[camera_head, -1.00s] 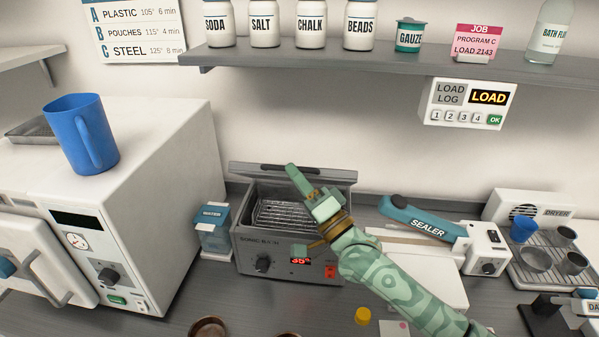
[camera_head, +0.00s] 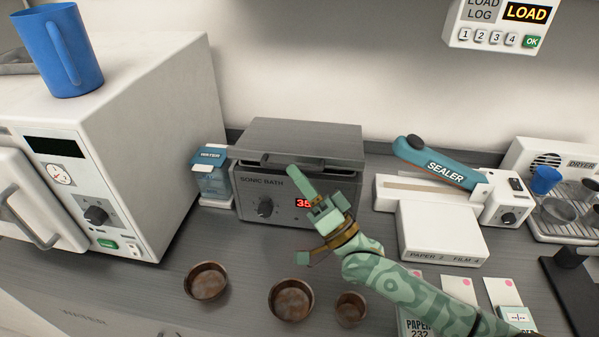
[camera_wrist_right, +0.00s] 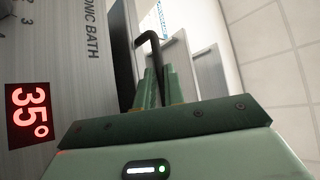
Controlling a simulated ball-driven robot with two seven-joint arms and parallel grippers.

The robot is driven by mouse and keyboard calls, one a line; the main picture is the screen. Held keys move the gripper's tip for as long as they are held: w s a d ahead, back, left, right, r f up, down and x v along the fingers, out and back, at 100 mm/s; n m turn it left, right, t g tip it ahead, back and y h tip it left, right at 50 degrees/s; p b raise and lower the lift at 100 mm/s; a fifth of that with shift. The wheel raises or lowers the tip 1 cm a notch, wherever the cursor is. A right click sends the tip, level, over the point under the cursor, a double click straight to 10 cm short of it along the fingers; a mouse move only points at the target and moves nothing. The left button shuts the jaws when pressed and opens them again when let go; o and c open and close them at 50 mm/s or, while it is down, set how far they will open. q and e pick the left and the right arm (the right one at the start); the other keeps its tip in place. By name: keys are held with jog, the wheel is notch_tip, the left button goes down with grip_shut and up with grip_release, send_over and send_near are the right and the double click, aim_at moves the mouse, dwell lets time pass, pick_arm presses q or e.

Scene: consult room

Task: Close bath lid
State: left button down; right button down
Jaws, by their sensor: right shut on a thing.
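The grey sonic bath (camera_head: 268,207) stands on the counter in the head view, its display lit red. Its lid (camera_head: 305,136) is swung down over the top, the inside hidden. A dark handle (camera_head: 280,160) runs along the lid's front edge. My right gripper (camera_head: 300,182) is at that front edge, shut on the handle. In the right wrist view the fingers (camera_wrist_right: 156,88) close around the dark bent handle (camera_wrist_right: 147,38). A dark strip shows beside the bath front there; I cannot tell whether the lid is fully seated. My left gripper is not in view.
A water container (camera_head: 213,180) stands close left of the bath, beside a white steriliser (camera_head: 150,110). The sealer (camera_head: 440,165) and a white box (camera_head: 440,235) are at the right. Brown bowls (camera_head: 206,281) sit on the counter in front.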

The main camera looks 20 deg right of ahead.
jog(key=shift+w+d+f, duration=0.15)
jog(key=shift+d, duration=0.05)
jog(key=c, duration=1.8)
grip_release()
jog(key=shift+o, duration=0.2)
jog(key=shift+w+d+f, duration=0.1)
jog(key=shift+w+d, duration=0.05)
jog(key=shift+w, duration=0.1)
jog(key=s+d+p, duration=0.1)
jog(key=s+d, duration=0.5)
jog(key=s, duration=0.5)
jog(key=shift+s+f, duration=0.2)
jog(key=shift+f, duration=0.15)
